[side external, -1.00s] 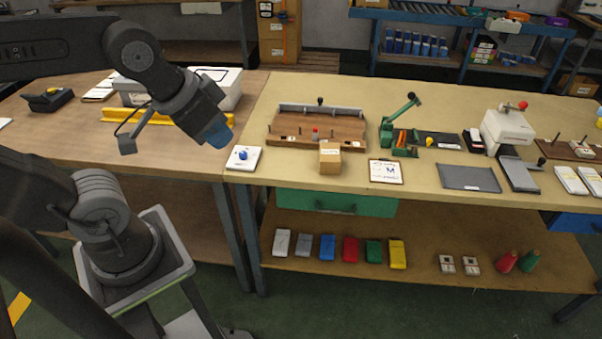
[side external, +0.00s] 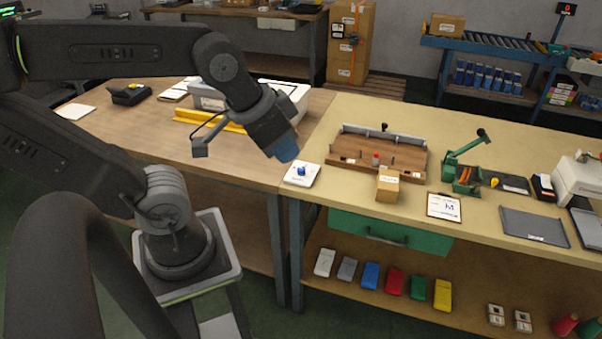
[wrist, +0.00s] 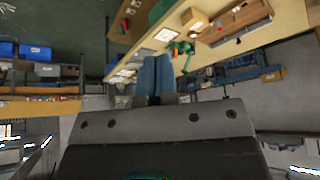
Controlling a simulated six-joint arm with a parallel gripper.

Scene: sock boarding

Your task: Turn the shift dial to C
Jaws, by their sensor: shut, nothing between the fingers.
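The dial is a small white square plate (side external: 293,181) with a blue knob (side external: 301,171) at the left front corner of the beige bench in the side view. Its letters are too small to read, so I cannot tell its setting. My gripper (side external: 288,152) has blue fingertips and hangs just above and to the left of the knob in that view, apart from it. In the wrist view the blue fingers (wrist: 156,76) are together with nothing between them. I cannot make out the dial in the wrist view.
A wooden fixture (side external: 375,160) and a small cardboard box (side external: 387,186) stand right of the dial. A green lever press (side external: 465,175) and a clipboard (side external: 444,206) lie farther right. A yellow bar (side external: 205,122) lies on the left table.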

